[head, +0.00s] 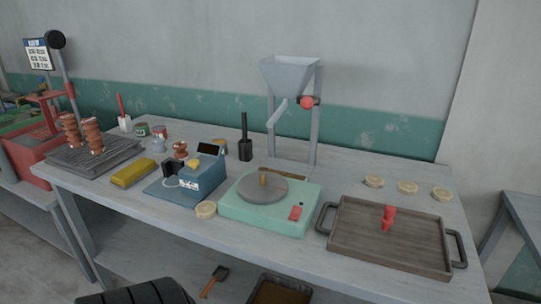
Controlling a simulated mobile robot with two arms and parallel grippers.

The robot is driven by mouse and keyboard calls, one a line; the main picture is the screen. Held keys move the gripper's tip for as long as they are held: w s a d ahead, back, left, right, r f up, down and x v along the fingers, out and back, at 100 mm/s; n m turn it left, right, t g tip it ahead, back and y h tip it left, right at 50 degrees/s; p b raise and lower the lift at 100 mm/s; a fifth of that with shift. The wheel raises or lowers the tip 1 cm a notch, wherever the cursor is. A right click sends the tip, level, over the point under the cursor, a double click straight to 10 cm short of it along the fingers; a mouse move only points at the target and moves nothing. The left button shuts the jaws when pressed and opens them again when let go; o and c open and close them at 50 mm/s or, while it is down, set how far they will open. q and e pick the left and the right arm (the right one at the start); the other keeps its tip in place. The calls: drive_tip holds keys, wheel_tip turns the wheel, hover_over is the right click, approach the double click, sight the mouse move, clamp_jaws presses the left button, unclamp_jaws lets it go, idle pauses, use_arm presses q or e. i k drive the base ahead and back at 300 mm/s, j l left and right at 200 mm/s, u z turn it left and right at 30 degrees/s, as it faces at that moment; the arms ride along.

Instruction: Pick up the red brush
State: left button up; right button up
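A thin red upright handle, which looks like the red brush (121,105), stands at the back left of the grey workbench (330,271). Its lower end is in a small white holder (125,124), so any bristles are hidden. A short red upright object (388,218) stands on the brown tray (345,255) at the right; I cannot tell what it is. Neither of my grippers is in view.
Near the red handle are small cans (142,130), a yellow block (133,173) and a dark slab (75,160) with copper-coloured coils. A blue device (190,183), a green turntable unit (265,219) and a hopper stand (290,75) fill the middle.

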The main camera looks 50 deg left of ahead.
sight(123, 113)
drive_tip(key=j+u, duration=0.15)
drive_tip(key=u, duration=1.05)
drive_tip(key=i+j+u, duration=0.2)
drive_tip(key=j+u, duration=0.2)
drive_tip(key=i+j+u, duration=0.25)
drive_tip(key=u, duration=0.15)
drive_tip(key=i+j+u, duration=0.25)
drive_tip(key=u, duration=0.2)
drive_tip(key=i+j, duration=0.15)
drive_tip(key=i, duration=0.25)
drive_tip(key=i+j+u, duration=0.1)
drive_tip(key=i, duration=0.35)
drive_tip(key=j, duration=0.1)
